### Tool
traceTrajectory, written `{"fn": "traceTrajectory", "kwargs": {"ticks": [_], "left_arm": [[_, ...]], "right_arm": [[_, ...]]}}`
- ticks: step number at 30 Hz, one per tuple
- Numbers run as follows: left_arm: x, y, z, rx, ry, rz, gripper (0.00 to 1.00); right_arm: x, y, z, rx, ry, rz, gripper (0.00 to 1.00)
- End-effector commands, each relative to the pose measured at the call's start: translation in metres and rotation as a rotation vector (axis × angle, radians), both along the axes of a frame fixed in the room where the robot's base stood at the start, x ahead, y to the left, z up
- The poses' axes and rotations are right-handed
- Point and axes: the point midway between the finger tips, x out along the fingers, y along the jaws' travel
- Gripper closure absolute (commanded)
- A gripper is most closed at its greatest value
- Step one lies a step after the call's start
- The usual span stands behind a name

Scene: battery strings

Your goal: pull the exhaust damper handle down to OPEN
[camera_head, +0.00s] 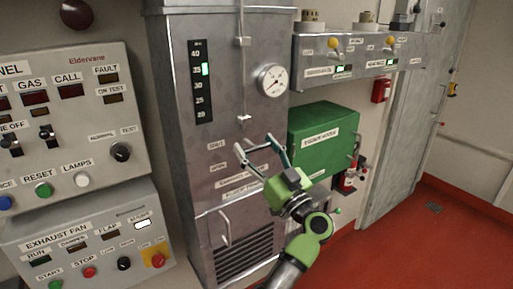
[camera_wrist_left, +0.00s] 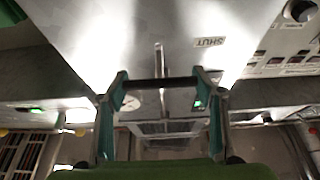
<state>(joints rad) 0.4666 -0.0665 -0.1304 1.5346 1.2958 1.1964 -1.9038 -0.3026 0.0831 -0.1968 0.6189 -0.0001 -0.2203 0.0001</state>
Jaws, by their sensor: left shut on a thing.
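My left gripper (camera_head: 257,146) is at the front of the tall grey metal cabinet, beside the small SHUT (camera_head: 216,145) and OPEN (camera_head: 217,166) labels. Its two fingers are apart, with the damper handle's crossbar held between their tips. In the left wrist view the handle (camera_wrist_left: 160,84) is a dark bar spanning the fingertips, with a thin rod at its middle. The SHUT label (camera_wrist_left: 209,42) shows near it there. In the head view the fingers partly hide the handle, and its exact height against the labels is hard to tell. My right gripper is not in view.
The cabinet (camera_head: 175,120) carries a round gauge (camera_head: 272,80) and a lit level scale (camera_head: 201,82). A green box (camera_head: 320,135) is close to the right of my gripper. Control panels (camera_head: 90,190) stand at left. Red floor (camera_head: 400,245) is clear at right.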

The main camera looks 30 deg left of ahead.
Motion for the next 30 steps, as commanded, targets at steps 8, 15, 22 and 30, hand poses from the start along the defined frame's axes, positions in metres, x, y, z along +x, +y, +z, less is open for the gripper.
{"fn": "traceTrajectory", "kwargs": {"ticks": [8,15,22,30], "left_arm": [[0.001,0.000,-0.025,-0.003,0.007,0.002,0.77],[0.000,0.001,-0.075,-0.008,0.010,0.003,0.77],[0.000,0.001,-0.080,-0.008,0.008,0.001,0.77],[0.000,0.001,-0.080,-0.008,0.008,0.000,0.21]], "right_arm": [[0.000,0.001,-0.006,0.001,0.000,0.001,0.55],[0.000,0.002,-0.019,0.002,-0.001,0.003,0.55],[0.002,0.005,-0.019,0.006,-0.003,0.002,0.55],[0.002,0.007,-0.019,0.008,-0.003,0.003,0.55]]}}
